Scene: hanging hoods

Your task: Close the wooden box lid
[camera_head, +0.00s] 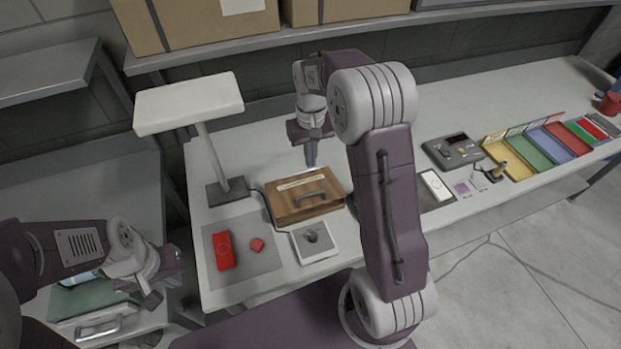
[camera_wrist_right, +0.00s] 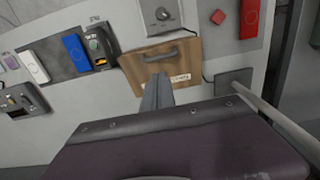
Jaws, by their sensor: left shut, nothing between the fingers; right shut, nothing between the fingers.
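The wooden box (camera_head: 296,212) sits on the white worktop; its lid (camera_head: 300,188) has a dark handle and a pale label. The lid appears down over the box; I cannot tell whether a small gap remains. The lid also shows in the right wrist view (camera_wrist_right: 140,62). My right gripper (camera_head: 311,164) is shut and empty, pointing down at the box's far edge by the label; it also shows in the right wrist view (camera_wrist_right: 157,82). Whether it touches the lid is unclear. My left gripper (camera_head: 150,300) is shut and empty, low at the left, away from the box.
A white lamp (camera_head: 190,103) stands left of the box. A grey mat (camera_head: 240,262) with red items and a white panel with a knob (camera_head: 315,240) lie in front. A grey device (camera_head: 453,150) and coloured trays (camera_head: 535,147) are on the right. Cardboard boxes (camera_head: 200,22) sit on the shelf above.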

